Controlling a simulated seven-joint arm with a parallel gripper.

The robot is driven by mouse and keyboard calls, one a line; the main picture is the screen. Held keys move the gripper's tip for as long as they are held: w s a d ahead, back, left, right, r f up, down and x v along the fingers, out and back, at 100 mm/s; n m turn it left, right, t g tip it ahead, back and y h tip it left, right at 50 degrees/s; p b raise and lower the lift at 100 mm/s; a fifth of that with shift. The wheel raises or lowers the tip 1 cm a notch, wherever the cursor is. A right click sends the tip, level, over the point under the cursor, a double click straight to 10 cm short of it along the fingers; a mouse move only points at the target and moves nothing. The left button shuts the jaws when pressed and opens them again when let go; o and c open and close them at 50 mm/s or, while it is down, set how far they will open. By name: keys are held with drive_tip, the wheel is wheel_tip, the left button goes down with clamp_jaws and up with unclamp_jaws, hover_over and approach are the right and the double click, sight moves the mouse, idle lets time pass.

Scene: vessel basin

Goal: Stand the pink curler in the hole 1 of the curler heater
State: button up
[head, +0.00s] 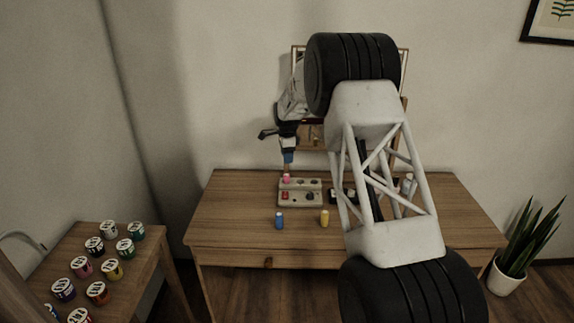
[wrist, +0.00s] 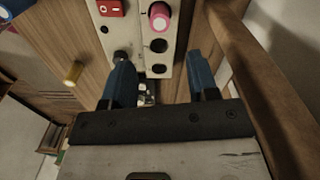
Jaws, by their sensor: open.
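The pink curler (head: 287,178) stands at the back left end of the grey curler heater (head: 300,197), just below my gripper (head: 288,160). In the wrist view the pink curler (wrist: 159,17) appears seated upright in the end hole of a row on the heater (wrist: 139,30). Two dark empty holes follow it in that row. My gripper (wrist: 158,58) is open with its blue fingers apart and nothing held between them. The curler lies beyond the fingertips and looks clear of both. How deep its lower end sits is hidden.
A blue curler (head: 279,220) and a yellow curler (head: 324,218) stand on the wooden table (head: 235,215) in front of the heater. A mirror stands behind. Several paint jars (head: 95,246) sit on the side table at left. The table's left side is clear.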

drive_tip(key=shift+r, duration=1.05)
drive_tip(key=s+d+r+n, duration=0.3)
drive_tip(key=s+d+r, duration=0.2)
drive_tip(key=s+r, duration=0.45)
drive_tip(key=s+d+r+n+t, duration=0.15)
drive_tip(key=s+d+r, duration=0.4)
drive_tip(key=s, duration=0.75)
drive_tip(key=s+d+r+n, duration=0.35)
drive_tip(key=s+r, duration=0.45)
drive_tip(key=s, duration=0.3)
drive_tip(key=s+d+f+n, duration=0.1)
drive_tip(key=s+d+n, duration=0.1)
drive_tip(key=s, duration=1)
drive_tip(key=s+d+f+n, duration=0.2)
drive_tip(key=s+d+n, duration=0.1)
drive_tip(key=s, duration=1)
drive_tip(key=s+d+f+n+t, duration=0.1)
drive_tip(key=s+d+f+n, duration=0.1)
drive_tip(key=s, duration=1.1)
drive_tip(key=shift+s+d+n, duration=0.25)
drive_tip(key=shift+d+n, duration=0.05)
drive_tip(key=shift+d, duration=0.05)
